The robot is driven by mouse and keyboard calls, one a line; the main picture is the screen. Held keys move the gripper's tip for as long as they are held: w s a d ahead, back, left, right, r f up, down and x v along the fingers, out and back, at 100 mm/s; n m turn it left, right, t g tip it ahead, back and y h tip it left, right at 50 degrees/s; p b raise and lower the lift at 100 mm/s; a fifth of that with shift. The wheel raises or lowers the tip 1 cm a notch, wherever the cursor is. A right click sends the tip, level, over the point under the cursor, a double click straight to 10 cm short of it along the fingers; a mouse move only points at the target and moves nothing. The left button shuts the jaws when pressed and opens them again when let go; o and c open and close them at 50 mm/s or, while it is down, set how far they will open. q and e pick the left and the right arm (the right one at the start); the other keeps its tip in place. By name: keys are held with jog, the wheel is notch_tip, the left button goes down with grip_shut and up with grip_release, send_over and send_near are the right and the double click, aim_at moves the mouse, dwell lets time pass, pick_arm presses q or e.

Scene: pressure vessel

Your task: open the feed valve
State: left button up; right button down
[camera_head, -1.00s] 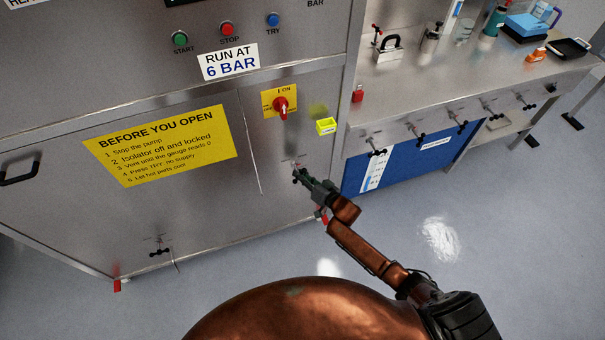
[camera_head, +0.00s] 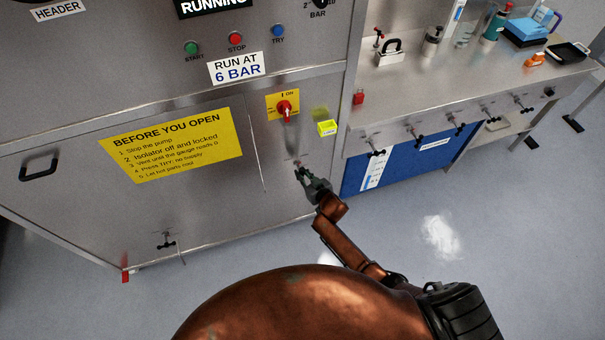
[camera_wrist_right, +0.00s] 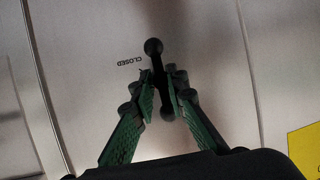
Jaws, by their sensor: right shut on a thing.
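A black valve handle with ball ends (camera_wrist_right: 153,48) stands out from the steel panel front, near a printed CLOSED mark (camera_wrist_right: 127,61) in the wrist view. My right gripper (camera_wrist_right: 161,84) is shut on this handle, with a green finger on each side of the bar. In the head view my right gripper (camera_head: 301,171) is at the lower right of the panel, below the red isolator switch (camera_head: 285,109), and mostly hides the handle. No label naming this valve is readable. My left gripper is not in view.
A similar black handle (camera_head: 166,241) sits low on the panel at left. A yellow-green box (camera_head: 327,128) projects from the panel above right of my gripper. Several black-handled valves line the bench front (camera_head: 470,110) at right. Floor in front is clear.

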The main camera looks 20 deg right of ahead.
jog(key=shift+a+r, duration=0.25)
jog(key=shift+a, duration=0.35)
jog(key=c, duration=2)
grip_release()
jog(key=shift+c, duration=0.2)
jog(key=shift+d+f, duration=0.2)
jog(key=shift+d, duration=0.1)
jog(key=shift+s+d, duration=0.15)
jog(key=shift+s, duration=0.05)
jog(key=v, duration=1.1)
jog(key=shift+s+r, duration=0.15)
jog(key=shift+s, duration=0.15)
